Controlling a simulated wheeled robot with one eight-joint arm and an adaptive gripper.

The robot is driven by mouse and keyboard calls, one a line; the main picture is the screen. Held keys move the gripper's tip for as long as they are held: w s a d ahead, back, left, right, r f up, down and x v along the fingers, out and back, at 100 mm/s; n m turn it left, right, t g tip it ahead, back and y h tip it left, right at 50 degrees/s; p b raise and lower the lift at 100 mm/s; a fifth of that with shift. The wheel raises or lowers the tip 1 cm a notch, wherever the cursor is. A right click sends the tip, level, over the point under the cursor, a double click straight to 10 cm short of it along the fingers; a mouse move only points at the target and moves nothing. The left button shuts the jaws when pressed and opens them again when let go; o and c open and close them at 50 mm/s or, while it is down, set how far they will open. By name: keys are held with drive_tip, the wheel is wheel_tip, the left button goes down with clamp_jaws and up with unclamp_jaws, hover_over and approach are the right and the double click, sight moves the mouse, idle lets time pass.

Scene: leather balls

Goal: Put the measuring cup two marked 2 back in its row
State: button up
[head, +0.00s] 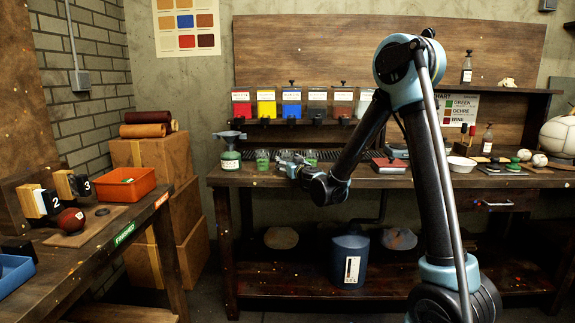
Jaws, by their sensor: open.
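My gripper (286,156) is open at the bench top in the head view, small and far off. A small green-tinted cup (262,161) stands just left of it. Another small green cup (311,157) shows just right of it, partly behind my wrist. No mark can be read on either cup, so I cannot tell which is the one marked 2. I cannot tell whether my fingers touch a cup. A jar with a green label and a dark funnel-shaped top (230,158) stands further left.
Coloured dispensers (291,104) hang above the back workbench (240,178). Number signs 2 (49,200) and 3 (83,186), an orange bin (124,185) and a brown ball (71,219) are on the left bench. A blue container (350,258) stands on the lower shelf.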

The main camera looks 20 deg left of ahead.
drive_tip(key=v, duration=1.1)
drive_tip(key=w+d+r+m+h, duration=0.1)
drive_tip(key=d+m+h, duration=0.1)
drive_tip(key=d, duration=0.4)
drive_tip(key=w+d+r+m+t+h, duration=0.1)
drive_tip(key=d+h, duration=0.2)
drive_tip(key=d, duration=0.4)
drive_tip(key=w+d+r+m+h, duration=0.1)
drive_tip(key=w+d+m+h, duration=0.1)
drive_tip(key=d, duration=0.4)
drive_tip(key=s+d+f+m+g+h, duration=0.1)
drive_tip(key=s+d+f+g+h, duration=0.15)
drive_tip(key=d, duration=0.65)
drive_tip(key=s+d+f+m+g+h, duration=0.1)
drive_tip(key=s+d+f+m+h, duration=0.2)
drive_tip(key=d, duration=0.6)
drive_tip(key=s+d+f+g+h, duration=0.1)
drive_tip(key=s+d+f+g, duration=0.2)
drive_tip(key=s+d, duration=0.3)
drive_tip(key=s+d+f+g, duration=0.2)
drive_tip(key=s+d, duration=0.1)
drive_tip(key=s, duration=0.6)
drive_tip(key=s+a+f+n+g+y, duration=0.1)
drive_tip(key=s+f+g+y, duration=0.2)
drive_tip(key=s, duration=1.3)
wheel_tip(320, 180, down, 4)
drive_tip(key=shift+a+r+n+g, duration=0.15)
drive_tip(key=shift+a+n+g, duration=0.2)
drive_tip(key=shift+g, duration=0.6)
drive_tip(key=shift+w, duration=0.15)
